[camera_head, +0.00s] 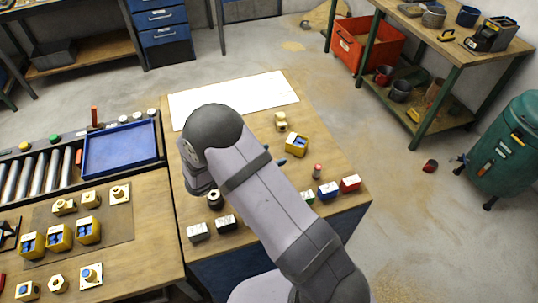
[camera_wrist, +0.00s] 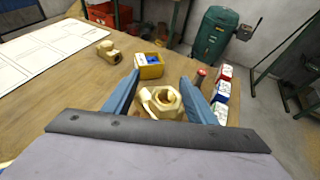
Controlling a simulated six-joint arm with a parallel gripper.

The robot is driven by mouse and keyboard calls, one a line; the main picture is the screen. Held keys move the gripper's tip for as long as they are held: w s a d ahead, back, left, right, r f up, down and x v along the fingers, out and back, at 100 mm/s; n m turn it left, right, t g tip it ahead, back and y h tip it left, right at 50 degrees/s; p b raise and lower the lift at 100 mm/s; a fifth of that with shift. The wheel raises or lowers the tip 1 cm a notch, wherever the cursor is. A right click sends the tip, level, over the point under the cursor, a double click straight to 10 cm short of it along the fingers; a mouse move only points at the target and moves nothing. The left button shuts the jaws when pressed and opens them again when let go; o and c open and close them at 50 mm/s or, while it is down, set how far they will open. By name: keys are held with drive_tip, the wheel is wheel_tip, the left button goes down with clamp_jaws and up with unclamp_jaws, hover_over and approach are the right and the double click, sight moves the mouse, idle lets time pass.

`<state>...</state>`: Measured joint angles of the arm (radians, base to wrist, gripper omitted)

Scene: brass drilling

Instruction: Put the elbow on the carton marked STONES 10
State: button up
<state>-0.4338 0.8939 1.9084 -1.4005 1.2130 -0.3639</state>
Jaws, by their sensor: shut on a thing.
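My gripper (camera_wrist: 163,105) shows its two blue fingers in the wrist view, shut on a brass elbow (camera_wrist: 160,102) with a hexagonal open end. In the head view my arm hides the elbow. Small cartons stand along the right side of the table: a red one (camera_head: 350,183), a blue one (camera_head: 328,190) and a partly hidden green one (camera_head: 307,196). A grey carton (camera_head: 198,231) and a black carton (camera_head: 226,222) stand near the table's front edge. Their labels are too small to read, so I cannot tell which is marked STONES 10.
Beyond my gripper stand a yellow box with blue contents (camera_wrist: 150,67) and another brass fitting (camera_wrist: 108,51). A red-topped cylinder (camera_head: 317,171) stands near the cartons. A black ring-like part (camera_head: 215,198) is left of my arm.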

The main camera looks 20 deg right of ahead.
drive_tip(key=shift+f, duration=0.15)
drive_tip(key=shift+f, duration=0.2)
drive_tip(key=o, duration=1.5)
drive_tip(key=shift+r, duration=0.2)
drive_tip(key=shift+b+v, duration=2.5)
drive_tip(key=shift+v, duration=3.55)
